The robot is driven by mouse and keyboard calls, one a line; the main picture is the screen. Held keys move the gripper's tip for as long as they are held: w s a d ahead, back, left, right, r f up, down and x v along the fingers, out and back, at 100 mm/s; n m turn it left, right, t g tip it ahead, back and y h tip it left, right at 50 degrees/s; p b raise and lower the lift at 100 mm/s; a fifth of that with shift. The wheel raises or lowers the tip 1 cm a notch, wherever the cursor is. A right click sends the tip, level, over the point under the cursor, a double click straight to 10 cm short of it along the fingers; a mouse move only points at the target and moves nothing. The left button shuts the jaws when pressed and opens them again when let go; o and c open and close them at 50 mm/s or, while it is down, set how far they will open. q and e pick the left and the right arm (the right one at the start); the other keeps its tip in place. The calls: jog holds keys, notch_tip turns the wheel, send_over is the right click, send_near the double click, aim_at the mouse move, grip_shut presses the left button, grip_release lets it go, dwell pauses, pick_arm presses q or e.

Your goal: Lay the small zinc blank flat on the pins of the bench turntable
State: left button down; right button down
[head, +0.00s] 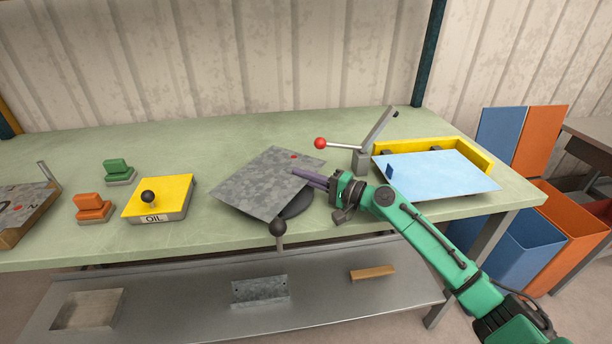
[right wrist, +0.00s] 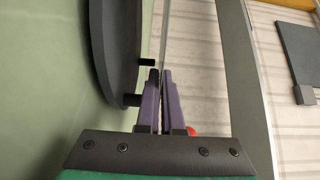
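The small zinc blank (head: 262,184) is a grey mottled sheet with a small red mark near its far edge. It lies over the dark round bench turntable (head: 298,206) and hides most of it. My right gripper (head: 312,180) has its purple fingers at the blank's right edge. In the right wrist view the fingers (right wrist: 162,100) are closed on the thin sheet, seen edge-on. The turntable disc (right wrist: 112,50) and two black pins (right wrist: 146,63) show beside it, with a narrow gap between pin tips and sheet. My left gripper is out of view.
Behind the gripper stands a lever with a red knob (head: 320,143). A blue sheet (head: 435,174) lies at a yellow stop (head: 470,150) on the right. A black-knobbed handle (head: 278,229) is at the front edge. A yellow oil box (head: 160,198) stands left, with clear bench between.

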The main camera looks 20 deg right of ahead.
jog(key=shift+f+b, duration=0.3)
jog(key=shift+b, duration=0.05)
dwell(0.3)
jog(key=c, duration=1)
grip_release()
